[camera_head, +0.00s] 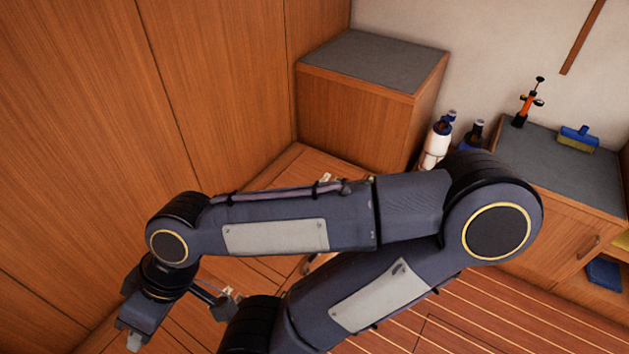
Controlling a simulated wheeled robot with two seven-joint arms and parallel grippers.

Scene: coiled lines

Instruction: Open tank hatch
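My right arm crosses the view, its elbow at the right and its forearm reaching left. My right gripper (180,322) is at the lower left, over the low wooden surface (300,162) beside the tall wood panels. Its two fingers look spread apart, with nothing visible between them. Seams in the wood show near the gripper, and a small pale fitting (325,178) shows just above the forearm. A part of a curved handle-like piece (318,262) shows between my arm links. I cannot tell which panel is the tank hatch, as my arm hides much of this area. My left gripper is not in view.
Tall wood panels (80,150) close off the left. A grey-topped wooden box (375,60) stands at the back. White (436,145) and dark (474,133) bottles, an orange pump-like tool (526,103) and a blue brush (578,138) are at the right. Striped floor (490,320) is open at lower right.

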